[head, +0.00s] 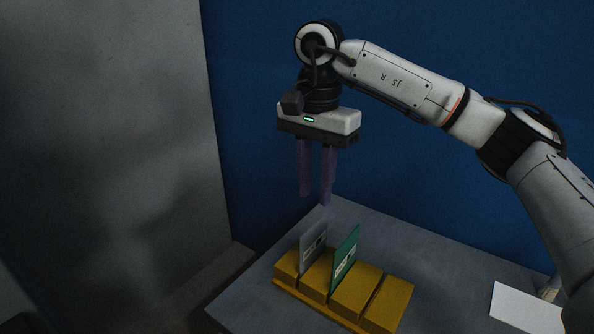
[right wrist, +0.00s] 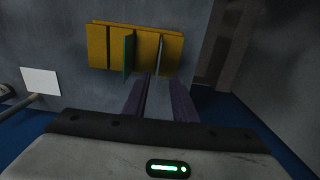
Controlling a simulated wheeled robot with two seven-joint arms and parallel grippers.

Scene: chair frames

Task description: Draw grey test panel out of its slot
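The grey test panel (head: 312,248) stands upright in a slot of the yellow rack (head: 350,296), near the rack's left end. In the right wrist view it shows nearly edge-on as a thin light strip (right wrist: 160,55). My right gripper (head: 316,198) points down above and behind the rack, clear of the panel. Its two purple fingers are apart with nothing visible held between them; they also show in the right wrist view (right wrist: 158,88). My left gripper is in neither view.
A green panel (head: 345,260) stands in the neighbouring slot, close to the grey one. The rack sits on a grey table (head: 450,262). A white sheet or plate (head: 522,308) lies at the right. Blue wall (head: 250,130) and a grey upright surface (head: 110,120) lie beyond.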

